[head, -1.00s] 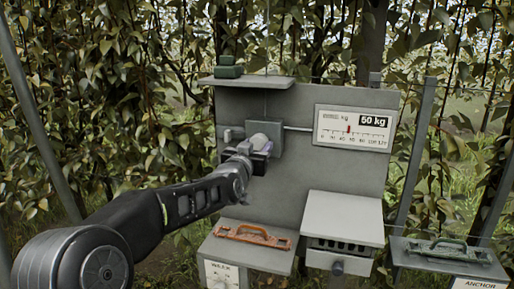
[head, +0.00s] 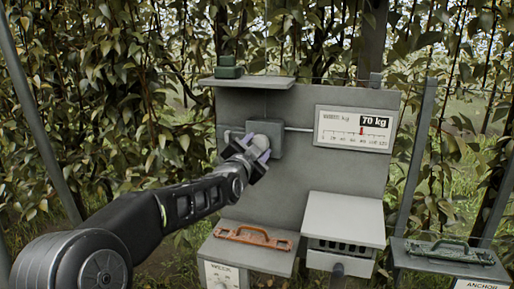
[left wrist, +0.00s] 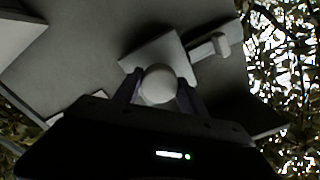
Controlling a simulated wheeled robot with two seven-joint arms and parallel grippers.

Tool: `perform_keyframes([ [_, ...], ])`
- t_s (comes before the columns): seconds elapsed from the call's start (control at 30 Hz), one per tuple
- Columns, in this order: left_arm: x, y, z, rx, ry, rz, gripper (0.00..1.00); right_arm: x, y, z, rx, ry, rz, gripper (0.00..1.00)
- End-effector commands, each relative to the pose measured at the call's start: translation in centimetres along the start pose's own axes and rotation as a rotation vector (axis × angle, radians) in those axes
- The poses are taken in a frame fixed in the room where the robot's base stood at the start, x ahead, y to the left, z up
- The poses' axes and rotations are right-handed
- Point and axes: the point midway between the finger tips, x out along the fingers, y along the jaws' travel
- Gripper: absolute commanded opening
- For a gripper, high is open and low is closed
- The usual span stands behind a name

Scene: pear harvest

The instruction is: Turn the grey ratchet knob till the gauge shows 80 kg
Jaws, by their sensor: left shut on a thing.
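The grey ratchet knob (head: 265,141) sits on the front of a square grey housing (head: 279,139) on the upright grey board. My left gripper (head: 254,152) is shut on the knob from the front. In the left wrist view the pale round knob (left wrist: 158,84) sits between the two dark fingers (left wrist: 159,92). The gauge (head: 353,129) is a white panel at the right of the board. My right gripper is not in view.
A shelf (head: 247,81) with a green object (head: 228,68) juts out above the knob. Below are an orange-red tool (head: 253,236) on a box, a slotted grey box (head: 343,218) and a dark green tool (head: 449,251) on another box. Leafy branches hang behind.

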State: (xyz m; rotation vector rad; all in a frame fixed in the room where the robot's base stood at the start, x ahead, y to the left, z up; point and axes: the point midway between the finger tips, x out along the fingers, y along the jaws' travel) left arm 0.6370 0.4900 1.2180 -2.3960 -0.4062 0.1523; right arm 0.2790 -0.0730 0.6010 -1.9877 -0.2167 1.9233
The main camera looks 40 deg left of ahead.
Motion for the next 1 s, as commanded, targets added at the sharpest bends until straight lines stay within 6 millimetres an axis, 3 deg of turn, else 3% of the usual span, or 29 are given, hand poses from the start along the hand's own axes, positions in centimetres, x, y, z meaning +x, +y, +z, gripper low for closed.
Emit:
perform_keyframes([
  [0.3,0.01,-0.01,0.0,0.137,0.0,0.001,0.08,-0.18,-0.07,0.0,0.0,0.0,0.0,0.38],
  [0.77,0.01,0.02,0.02,0.157,0.0,0.001,0.08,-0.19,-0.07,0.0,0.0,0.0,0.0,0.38],
  [0.8,0.01,0.02,0.01,0.157,0.0,0.001,0.5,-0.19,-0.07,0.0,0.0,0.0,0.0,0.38],
  [1.0,0.01,0.0,0.01,0.156,0.0,0.001,0.66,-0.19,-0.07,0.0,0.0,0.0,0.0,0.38],
])
